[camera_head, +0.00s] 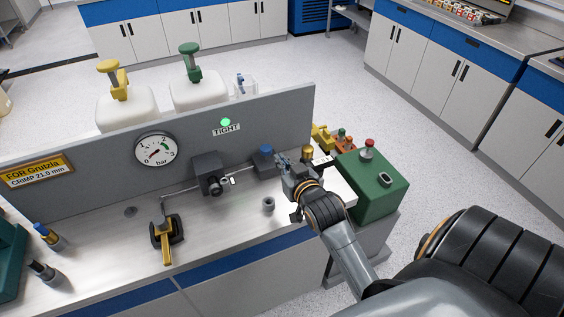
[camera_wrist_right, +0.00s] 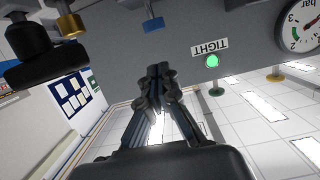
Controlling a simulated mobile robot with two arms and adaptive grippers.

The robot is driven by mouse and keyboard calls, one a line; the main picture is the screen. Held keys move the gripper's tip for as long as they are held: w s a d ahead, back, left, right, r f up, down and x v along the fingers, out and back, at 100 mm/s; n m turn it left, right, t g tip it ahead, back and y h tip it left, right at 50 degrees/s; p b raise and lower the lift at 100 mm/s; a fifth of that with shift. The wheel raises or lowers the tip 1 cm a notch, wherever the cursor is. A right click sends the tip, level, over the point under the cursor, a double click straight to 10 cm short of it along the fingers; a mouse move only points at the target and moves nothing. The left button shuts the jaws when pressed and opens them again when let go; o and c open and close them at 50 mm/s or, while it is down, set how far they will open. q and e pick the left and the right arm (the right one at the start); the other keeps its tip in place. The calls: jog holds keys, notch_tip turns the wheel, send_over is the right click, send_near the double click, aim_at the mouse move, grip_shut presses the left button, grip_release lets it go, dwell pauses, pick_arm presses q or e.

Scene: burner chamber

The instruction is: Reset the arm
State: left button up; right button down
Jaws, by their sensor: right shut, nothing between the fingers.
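My right gripper (camera_head: 284,163) is over the right part of the steel bench, close to the blue-capped fitting (camera_head: 265,154) on the grey panel. In the right wrist view its fingers (camera_wrist_right: 155,80) are together, with nothing between them. My right arm reaches in from the lower right. My left gripper is not in view.
A green box with a red button (camera_head: 372,184) stands right of the gripper. A small grey cup (camera_head: 268,204), a yellow-handled valve (camera_head: 166,240) and a dark block (camera_head: 209,174) are on the bench. The panel (camera_head: 290,112) rises behind, with a gauge (camera_head: 156,149) and lit green lamp (camera_head: 225,122).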

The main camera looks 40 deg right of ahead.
dwell(0.4)
jog(key=s+a+f+n+g+y, duration=0.1)
jog(key=s+a+f+g, duration=0.1)
jog(key=s+a+f, duration=0.1)
jog(key=s+a+f+n+g+y, duration=0.1)
jog(key=s+a+f+g, duration=0.1)
jog(key=s+a+f, duration=0.1)
jog(key=shift+s+a+f, duration=0.3)
jog(key=shift+s+a, duration=0.2)
jog(key=shift+s, duration=0.3)
jog(key=s+a+f+n+g+y, duration=0.1)
jog(key=s+a+f+g, duration=0.25)
jog(key=s, duration=0.55)
jog(key=s+a+f+n+g+y, duration=0.15)
jog(key=s+a+g, duration=0.25)
jog(key=s, duration=0.4)
notch_tip(320, 180, down, 30)
jog(key=s+g+b, duration=0.1)
jog(key=s+b, duration=0.1)
jog(key=b, duration=0.2)
jog(key=s+d+f+g+h+b, duration=0.1)
jog(key=s+d+f+b, duration=0.1)
jog(key=s+f, duration=1.4)
jog(key=shift+d+f, duration=0.4)
jog(key=shift+f, duration=0.3)
jog(key=shift+s+n, duration=0.1)
jog(key=shift+n, duration=0.15)
